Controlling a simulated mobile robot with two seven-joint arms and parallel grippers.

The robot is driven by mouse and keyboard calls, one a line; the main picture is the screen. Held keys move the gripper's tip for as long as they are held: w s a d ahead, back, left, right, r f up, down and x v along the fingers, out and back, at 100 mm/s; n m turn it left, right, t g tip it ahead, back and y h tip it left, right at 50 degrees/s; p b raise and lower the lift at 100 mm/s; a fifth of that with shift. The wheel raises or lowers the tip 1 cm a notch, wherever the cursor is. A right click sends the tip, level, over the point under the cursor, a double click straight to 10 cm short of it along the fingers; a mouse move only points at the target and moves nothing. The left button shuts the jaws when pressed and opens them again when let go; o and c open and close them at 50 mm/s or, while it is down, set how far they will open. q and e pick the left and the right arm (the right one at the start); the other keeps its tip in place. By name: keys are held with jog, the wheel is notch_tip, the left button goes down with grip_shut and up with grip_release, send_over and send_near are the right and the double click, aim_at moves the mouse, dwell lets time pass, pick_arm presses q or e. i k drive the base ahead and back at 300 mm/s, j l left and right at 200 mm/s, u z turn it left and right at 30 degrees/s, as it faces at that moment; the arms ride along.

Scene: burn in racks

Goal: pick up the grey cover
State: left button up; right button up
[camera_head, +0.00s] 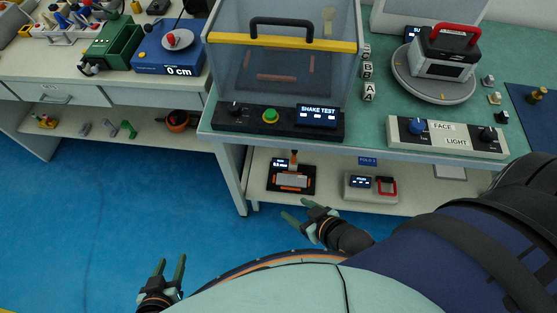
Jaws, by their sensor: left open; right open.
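No thing here is plainly marked as the grey cover, and I cannot tell for sure which one it is. A see-through greyish hood (284,72) with a black handle (281,25) and a yellow band stands over the shake test unit (270,118) on the green-topped bench. A dark grey and white box with a red handle (447,55) sits on a round turntable (409,83) at the right. My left gripper (171,260) is open and empty over the blue floor. My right gripper (296,209) is open and empty in front of the lower shelf. Both are apart from these things.
A face light panel (447,138) lies along the bench front. The lower shelf (330,197) holds a black device (291,177) and a small unit with a red handle (371,187). A left bench carries a green box (113,43) and a blue scale (170,57). The floor is clear at left.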

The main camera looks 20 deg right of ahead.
aim_at(283, 179)
jog(key=z, duration=0.95)
jog(key=l+u, duration=0.25)
jog(key=j, duration=0.1)
